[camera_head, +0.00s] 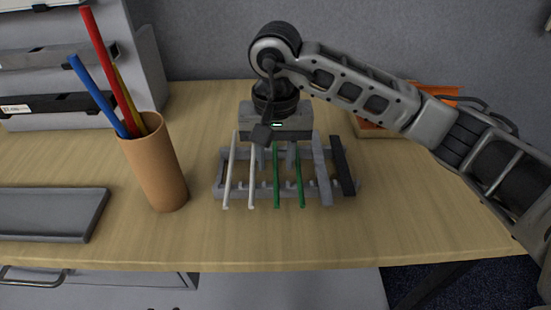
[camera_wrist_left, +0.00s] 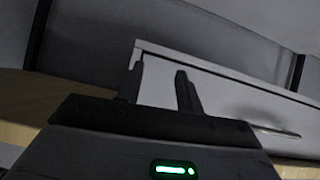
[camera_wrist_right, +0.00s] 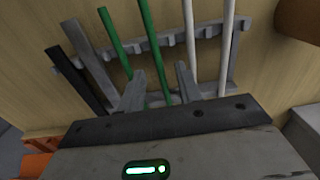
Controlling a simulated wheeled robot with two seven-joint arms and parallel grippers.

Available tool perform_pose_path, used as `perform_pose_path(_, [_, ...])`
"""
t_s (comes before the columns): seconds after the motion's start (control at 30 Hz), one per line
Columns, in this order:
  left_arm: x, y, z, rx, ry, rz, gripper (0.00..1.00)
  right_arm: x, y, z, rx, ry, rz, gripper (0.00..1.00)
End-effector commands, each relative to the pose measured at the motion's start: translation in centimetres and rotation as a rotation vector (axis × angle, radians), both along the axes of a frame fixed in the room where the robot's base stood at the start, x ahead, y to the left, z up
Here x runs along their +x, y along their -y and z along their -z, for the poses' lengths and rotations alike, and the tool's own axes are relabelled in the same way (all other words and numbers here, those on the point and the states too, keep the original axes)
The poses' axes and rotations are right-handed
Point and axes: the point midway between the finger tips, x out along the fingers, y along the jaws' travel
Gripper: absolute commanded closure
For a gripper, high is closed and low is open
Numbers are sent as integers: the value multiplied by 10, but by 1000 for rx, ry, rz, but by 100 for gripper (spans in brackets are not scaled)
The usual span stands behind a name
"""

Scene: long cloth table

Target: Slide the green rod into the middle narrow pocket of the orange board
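Two green rods lie across a grey rack (camera_head: 219,186); the left green rod (camera_head: 277,190) and the right green rod (camera_head: 300,190) are side by side. My right gripper (camera_head: 276,156) is over the rack, fingers apart and pointing down. In the right wrist view the fingers (camera_wrist_right: 160,80) stand either side of one green rod (camera_wrist_right: 153,45); I cannot tell whether they touch it. The other green rod (camera_wrist_right: 115,42) passes by one finger. The orange board (camera_head: 436,89) is mostly hidden behind my right arm; its pockets are not visible. My left gripper (camera_wrist_left: 158,70) is open and empty.
The rack also holds two white rods (camera_head: 229,180), a grey bar (camera_head: 321,172) and a black bar (camera_head: 343,168). A brown cup (camera_head: 158,175) with red, blue and yellow sticks stands left. A grey tray (camera_head: 50,212) lies further left. The front table strip is clear.

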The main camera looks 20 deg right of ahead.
Motion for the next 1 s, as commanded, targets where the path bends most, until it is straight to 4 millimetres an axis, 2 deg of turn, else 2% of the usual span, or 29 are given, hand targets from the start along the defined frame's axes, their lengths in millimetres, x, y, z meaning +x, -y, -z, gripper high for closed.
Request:
perform_pose_path(0.1, [-1,0,1,3,-4,1,64,0,0,9,-1,-1,1,66])
perform_pose_path(0.33, [-1,0,5,5,-11,1,64,0,1,10,-1,1,1,66])
perform_pose_path(0.4, [-1,0,5,5,-11,1,64,0,1,10,-1,1,1,85])
perform_pose_path(0.47, [-1,0,5,5,-11,3,64,0,1,10,-1,1,1,100])
perform_pose_path(0.83, [0,0,2,4,-3,4,64,0,0,9,-1,1,1,100])
perform_pose_path(1.0, [2,0,3,-1,3,3,64,1,0,-2,0,4,1,100])
